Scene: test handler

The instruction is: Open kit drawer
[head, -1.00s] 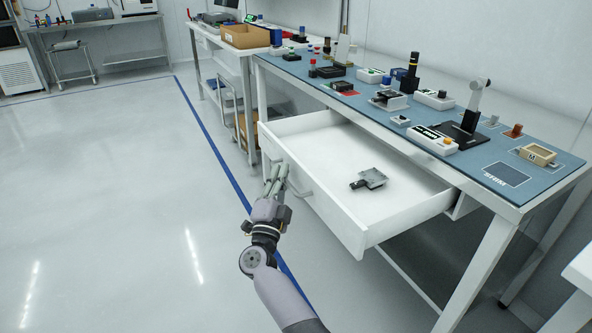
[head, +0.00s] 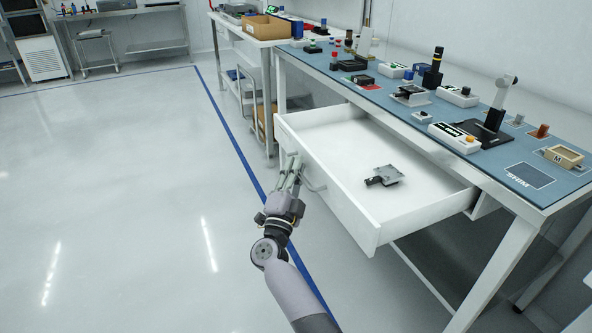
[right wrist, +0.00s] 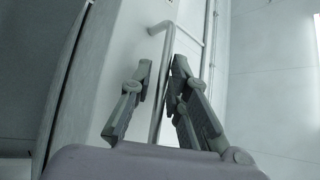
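The white kit drawer (head: 345,205) stands far out from under the blue-topped bench in the head view. Its bar handle (head: 314,186) is on the front panel, and the bar also shows in the right wrist view (right wrist: 160,105). A small grey and black device (head: 385,176) lies inside the drawer. My right gripper (head: 290,160) is at the drawer front by the handle. In the right wrist view its fingers (right wrist: 161,62) are apart, with the bar seen between them and no clear grip on it. My left gripper is not in view.
The bench (head: 440,105) carries several devices, boxes and a stand on its blue mat. A side table with a cardboard box (head: 266,27) and a cart (head: 243,88) stand behind the drawer. The floor (head: 130,200) to the left is clear.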

